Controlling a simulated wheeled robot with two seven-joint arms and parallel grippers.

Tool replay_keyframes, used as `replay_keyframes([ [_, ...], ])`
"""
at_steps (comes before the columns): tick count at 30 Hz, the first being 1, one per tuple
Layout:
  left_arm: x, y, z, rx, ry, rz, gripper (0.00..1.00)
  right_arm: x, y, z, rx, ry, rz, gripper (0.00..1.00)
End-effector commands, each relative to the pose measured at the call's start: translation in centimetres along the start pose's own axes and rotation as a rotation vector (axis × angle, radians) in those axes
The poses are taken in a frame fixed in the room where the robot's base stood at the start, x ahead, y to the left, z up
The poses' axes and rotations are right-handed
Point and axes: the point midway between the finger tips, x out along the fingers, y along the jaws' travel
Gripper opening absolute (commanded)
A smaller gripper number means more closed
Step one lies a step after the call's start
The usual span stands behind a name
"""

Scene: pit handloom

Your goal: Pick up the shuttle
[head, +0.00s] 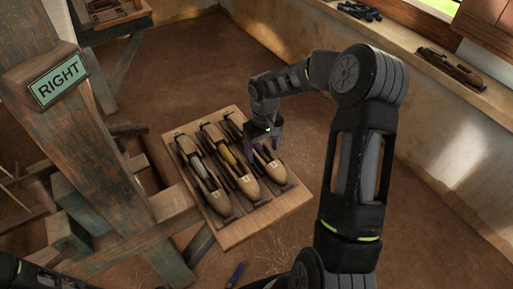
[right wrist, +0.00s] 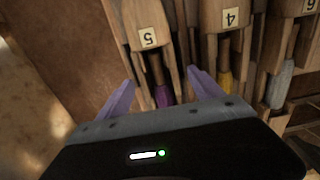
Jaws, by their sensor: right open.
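Three wooden shuttles lie side by side on a wooden tray (head: 262,230) in the head view. The left shuttle (head: 220,201) holds pale grey yarn, the middle shuttle (head: 247,186) yellow yarn, and the right shuttle (head: 274,171) purple yarn. My right gripper (head: 264,143) is open over the right shuttle and hides part of it. In the right wrist view, its spread lilac fingers (right wrist: 161,82) lie on either side of the purple yarn (right wrist: 162,96) of the shuttle labelled 5 (right wrist: 148,37). I cannot tell whether they touch it. My left gripper is out of view.
A wooden loom post (head: 80,130) with a green RIGHT sign (head: 58,82) stands left of the tray. A wall ledge (head: 420,60) at the right carries a dark wooden object (head: 452,67). Brown floor is open behind the tray.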

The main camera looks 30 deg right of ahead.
Motion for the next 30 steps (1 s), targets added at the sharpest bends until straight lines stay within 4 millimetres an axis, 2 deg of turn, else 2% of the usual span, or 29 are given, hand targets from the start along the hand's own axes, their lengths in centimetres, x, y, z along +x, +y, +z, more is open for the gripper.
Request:
replay_keyframes([
  [12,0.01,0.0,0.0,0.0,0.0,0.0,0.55,-0.04,0.0,0.0,0.0,0.0,0.0,0.76],
  [30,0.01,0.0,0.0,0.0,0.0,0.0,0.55,-0.04,0.0,0.0,-0.001,0.0,0.0,0.27],
])
